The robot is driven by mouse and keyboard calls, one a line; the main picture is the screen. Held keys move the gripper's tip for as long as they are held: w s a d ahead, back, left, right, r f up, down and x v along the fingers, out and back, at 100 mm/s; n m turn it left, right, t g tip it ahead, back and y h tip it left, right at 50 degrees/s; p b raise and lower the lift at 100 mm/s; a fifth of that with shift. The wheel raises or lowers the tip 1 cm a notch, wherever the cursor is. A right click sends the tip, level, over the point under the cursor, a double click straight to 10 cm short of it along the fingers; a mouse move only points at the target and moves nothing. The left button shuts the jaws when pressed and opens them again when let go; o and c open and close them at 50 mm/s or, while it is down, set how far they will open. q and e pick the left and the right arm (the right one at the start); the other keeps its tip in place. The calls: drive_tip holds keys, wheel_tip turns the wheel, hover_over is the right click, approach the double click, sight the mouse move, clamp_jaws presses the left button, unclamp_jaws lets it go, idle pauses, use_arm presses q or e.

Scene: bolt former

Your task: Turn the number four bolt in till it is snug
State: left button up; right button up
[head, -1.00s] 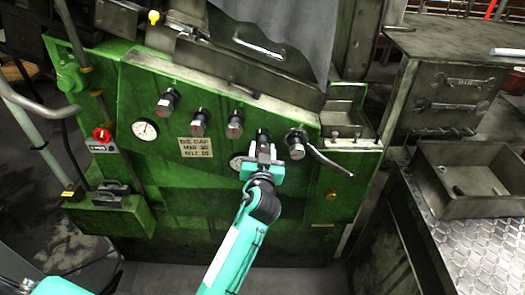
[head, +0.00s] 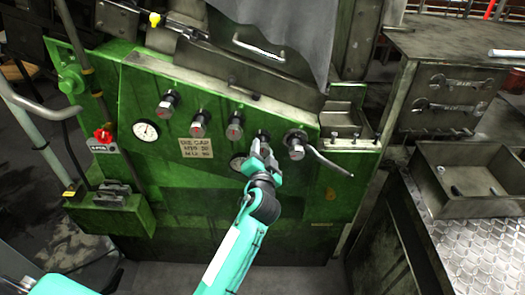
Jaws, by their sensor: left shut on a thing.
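A row of several dark bolts with thick heads sticks out of the green machine front (head: 200,195). The fourth from the left, the number four bolt (head: 263,134), has my left gripper (head: 262,149) at its head. The gripper is shut on it, in line with it from below, and its jaws hide much of the head. I cannot see how far the bolt's thread is in. My right gripper is out of view.
Neighbouring bolts stand close by at left (head: 234,130) and right (head: 296,141); a lever handle (head: 330,165) slants down from the right one. A pressure gauge (head: 145,131) and label plate (head: 196,148) sit at left. A metal bin (head: 440,205) stands at right.

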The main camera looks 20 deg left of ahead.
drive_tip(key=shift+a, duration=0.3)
use_arm(q)
drive_tip(key=o, duration=1)
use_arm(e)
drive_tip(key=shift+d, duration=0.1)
use_arm(q)
drive_tip(key=shift+s, duration=0.15)
drive_tip(key=shift+b+v, duration=2.7)
drive_tip(key=shift+v, duration=4.05)
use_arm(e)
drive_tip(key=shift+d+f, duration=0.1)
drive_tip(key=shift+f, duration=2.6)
